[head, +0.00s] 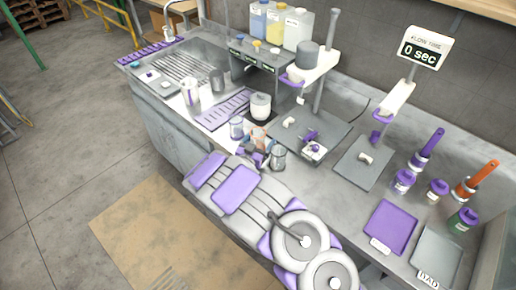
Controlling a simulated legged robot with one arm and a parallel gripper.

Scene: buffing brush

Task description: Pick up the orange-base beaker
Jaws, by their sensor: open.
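My gripper (257,147) is over the near edge of the counter, past the purple panels of my arm. It is small and partly hidden by the arm; its jaws are open. Two small clear beakers stand beside it: one (237,127) to its upper left and one (279,157) to its right. A small tan-orange patch shows between them at the gripper. I cannot tell which beaker has the orange base, as their bottoms are too small or hidden.
A white pot (260,106) stands behind the gripper. Metal cups (190,92) stand by the sink. At right are brushes with purple and orange handles (481,175), jars, a purple tray (390,226) and a grey tray (437,252).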

